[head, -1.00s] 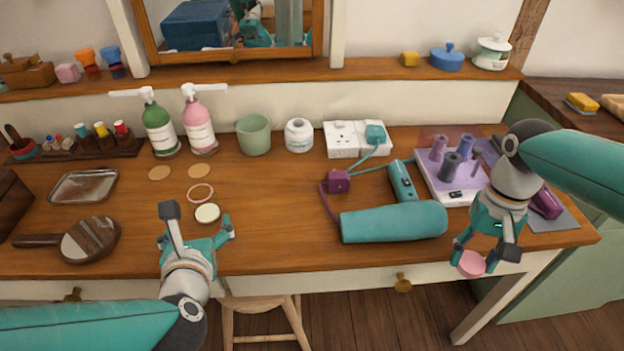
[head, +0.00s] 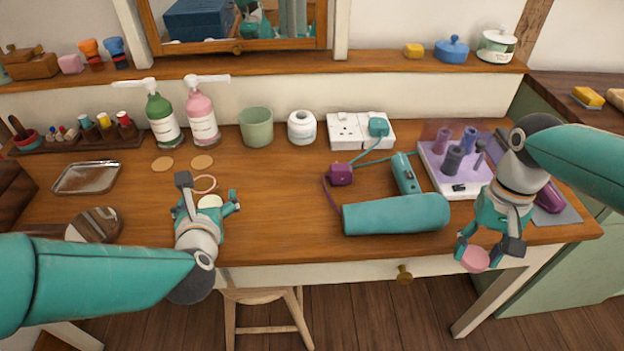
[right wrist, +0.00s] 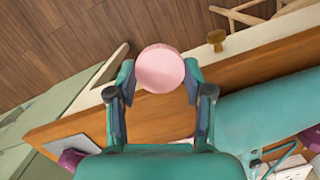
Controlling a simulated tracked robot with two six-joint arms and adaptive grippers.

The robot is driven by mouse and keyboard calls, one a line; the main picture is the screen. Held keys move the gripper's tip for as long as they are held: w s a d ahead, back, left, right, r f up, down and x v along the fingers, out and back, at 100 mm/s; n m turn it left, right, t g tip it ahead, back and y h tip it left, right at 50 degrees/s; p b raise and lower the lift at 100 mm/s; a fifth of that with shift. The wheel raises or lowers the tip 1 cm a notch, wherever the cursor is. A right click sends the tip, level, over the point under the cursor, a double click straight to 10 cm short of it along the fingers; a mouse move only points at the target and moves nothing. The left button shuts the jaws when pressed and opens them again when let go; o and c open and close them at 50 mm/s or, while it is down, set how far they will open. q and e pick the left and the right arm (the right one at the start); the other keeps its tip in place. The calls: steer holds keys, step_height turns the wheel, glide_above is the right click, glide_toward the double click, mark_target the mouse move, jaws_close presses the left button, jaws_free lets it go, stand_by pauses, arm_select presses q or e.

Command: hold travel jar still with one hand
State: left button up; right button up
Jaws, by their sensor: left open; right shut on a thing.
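A small round cream-topped pot (head: 210,201), which looks like the travel jar, sits on the desk left of centre. My left gripper (head: 208,195) is open above it, partly covering it; I cannot tell whether the fingers touch it. My right gripper (head: 487,250) is shut on a round pink piece (head: 475,260), held just off the desk's front edge. In the right wrist view the pink piece (right wrist: 160,69) shows as a plain disc between the fingertips. I cannot tell whether it is a lid or a jar.
Pump bottles (head: 202,122) stand further back. A hand mirror (head: 95,225) lies to the left. A teal hair dryer (head: 395,214) lies between my grippers. A stool (head: 262,296) stands below the desk.

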mark_target(207, 190)
arm_select(q)
steer(key=shift+a+p+x, duration=0.15)
steer(key=shift+x, duration=1.15)
steer(key=shift+a+p+x, duration=0.15)
steer(key=shift+x, duration=1.2)
arm_select(e)
steer(key=shift+r, duration=0.3)
arm_select(q)
steer(key=shift+r, duration=0.15)
